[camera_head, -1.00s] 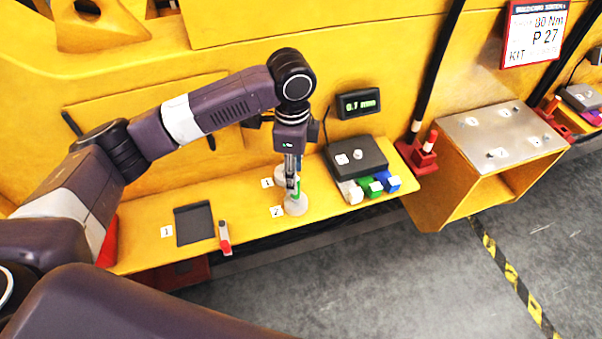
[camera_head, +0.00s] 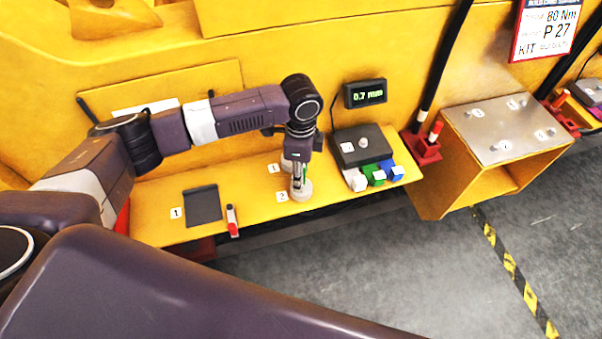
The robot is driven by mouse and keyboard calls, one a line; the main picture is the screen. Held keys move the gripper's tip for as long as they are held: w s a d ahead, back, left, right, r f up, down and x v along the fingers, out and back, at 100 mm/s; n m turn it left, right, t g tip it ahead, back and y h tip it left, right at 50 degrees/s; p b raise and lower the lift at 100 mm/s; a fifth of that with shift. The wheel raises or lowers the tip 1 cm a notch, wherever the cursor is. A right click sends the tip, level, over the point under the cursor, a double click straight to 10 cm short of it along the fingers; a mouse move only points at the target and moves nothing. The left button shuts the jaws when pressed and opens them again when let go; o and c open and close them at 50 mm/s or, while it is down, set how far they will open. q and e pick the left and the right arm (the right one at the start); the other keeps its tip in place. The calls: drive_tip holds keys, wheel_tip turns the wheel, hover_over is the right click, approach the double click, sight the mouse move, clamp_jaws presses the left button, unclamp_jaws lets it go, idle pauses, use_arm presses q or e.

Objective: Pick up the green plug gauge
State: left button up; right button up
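The green plug gauge (camera_head: 303,171) shows as a thin green strip, mostly hidden by my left gripper. It is above a round grey base (camera_head: 301,193) beside a white label 2 on the yellow shelf. My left gripper (camera_head: 297,181) points down at the gauge, its fingertips just above or at that base. The fingers are small and overlap the green part, so I cannot tell whether they are closed on it. My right gripper is not in view.
A dark box (camera_head: 362,146) with white, green and blue blocks stands to the right, below a display (camera_head: 365,93) reading 0.7 mm. A metal-topped stand (camera_head: 505,130) is further right.

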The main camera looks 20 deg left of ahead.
use_arm(q)
clamp_jaws()
drive_tip(key=shift+w+r, duration=0.1)
